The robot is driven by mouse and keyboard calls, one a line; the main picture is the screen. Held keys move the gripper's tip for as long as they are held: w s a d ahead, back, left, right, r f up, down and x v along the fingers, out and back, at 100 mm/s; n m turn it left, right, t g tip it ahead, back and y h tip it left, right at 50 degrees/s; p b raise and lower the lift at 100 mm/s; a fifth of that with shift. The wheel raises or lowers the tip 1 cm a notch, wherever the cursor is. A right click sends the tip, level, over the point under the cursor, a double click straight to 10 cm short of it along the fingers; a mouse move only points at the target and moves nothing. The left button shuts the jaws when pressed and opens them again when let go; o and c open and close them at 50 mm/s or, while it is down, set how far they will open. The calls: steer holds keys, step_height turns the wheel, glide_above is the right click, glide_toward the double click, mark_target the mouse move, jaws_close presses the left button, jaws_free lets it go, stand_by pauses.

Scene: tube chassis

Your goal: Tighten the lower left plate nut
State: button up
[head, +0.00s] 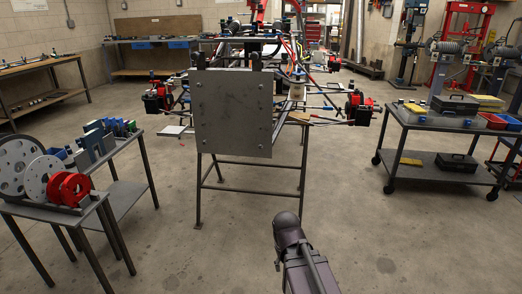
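A square grey metal plate (233,112) faces me on the front of the tube chassis (330,108), which rests on a dark metal stand (252,165). Small fasteners show near the plate's corners. The lower left plate nut (205,139) is only a tiny spot near the plate's lower left corner, and I cannot tell how tight it is. My arm rises at the bottom centre, below and right of the plate, with clear floor between. My gripper is not in view, and no tool shows in it.
A left table (88,200) holds grey discs and a red part (70,188). A wheeled dark cart (425,165) with cases and bins stands at right. A workbench (40,85) stands at far left. The concrete floor (190,255) before the stand is free.

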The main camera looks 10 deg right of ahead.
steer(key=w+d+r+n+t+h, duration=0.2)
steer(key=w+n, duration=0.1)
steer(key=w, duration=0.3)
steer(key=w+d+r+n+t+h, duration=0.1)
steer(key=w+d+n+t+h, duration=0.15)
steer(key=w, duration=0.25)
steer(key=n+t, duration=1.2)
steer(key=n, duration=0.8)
glide_toward(260, 148)
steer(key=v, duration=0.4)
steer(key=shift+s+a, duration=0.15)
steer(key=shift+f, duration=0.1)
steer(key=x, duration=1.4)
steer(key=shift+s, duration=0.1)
